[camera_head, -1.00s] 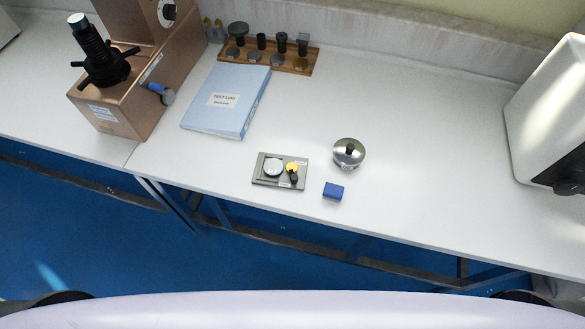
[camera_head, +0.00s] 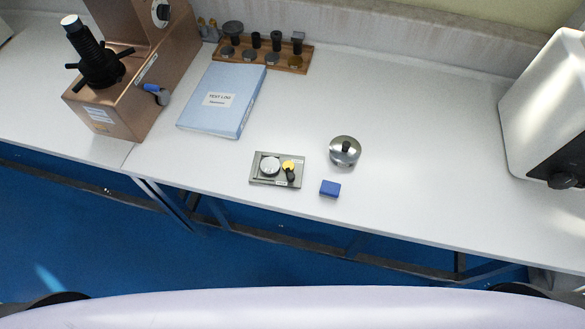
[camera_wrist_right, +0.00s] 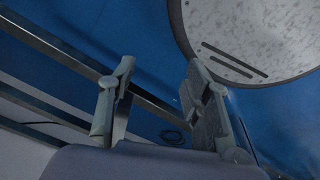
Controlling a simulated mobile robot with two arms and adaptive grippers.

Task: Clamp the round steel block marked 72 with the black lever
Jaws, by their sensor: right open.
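A grey fixture plate (camera_head: 258,181) lies near the front edge of the white bench in the head view. A round steel block (camera_head: 270,166) sits on its left part; any number on it is too small to read. Beside the block, on the plate's right part, is a yellow piece (camera_head: 289,163) with a black lever (camera_head: 291,175) pointing toward the front. My right gripper (camera_wrist_right: 158,105) shows in the right wrist view, open and empty, away from the fixture. My left gripper is in neither view.
A blue block (camera_head: 330,188) and a round metal lidded pot (camera_head: 345,151) stand right of the fixture. A blue test log binder (camera_head: 219,100), a wooden rack (camera_head: 272,56) and a copper-coloured tester (camera_head: 125,100) are behind and left. A white machine (camera_head: 545,110) stands right. The bench's middle right is clear.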

